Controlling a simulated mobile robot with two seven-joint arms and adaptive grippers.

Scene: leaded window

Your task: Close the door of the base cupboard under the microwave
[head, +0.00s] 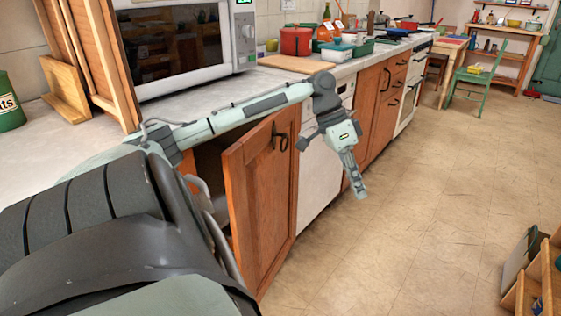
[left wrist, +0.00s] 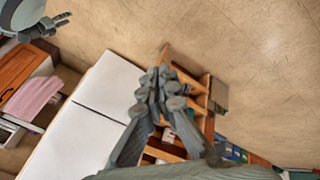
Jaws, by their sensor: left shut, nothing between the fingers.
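The base cupboard door (head: 260,205) is orange wood with a dark curved handle (head: 281,136) near its top. It stands open below the counter under the microwave (head: 172,42), with the dark cupboard interior (head: 209,165) showing left of it. My left arm reaches across above the door. My left gripper (head: 359,184) is past the door to the right, over the floor, pointing down, shut and empty, apart from the door. Its closed fingers also show in the left wrist view (left wrist: 163,82). A grey hand, seemingly my right gripper (left wrist: 58,22), shows at that view's top left; its jaw state is unclear.
A white appliance front (head: 322,165) and more wooden cupboards (head: 372,105) continue to the right. A wooden shelf unit (head: 540,275) stands at the lower right. The floor (head: 430,215) between is clear. A green chair (head: 480,75) is farther back.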

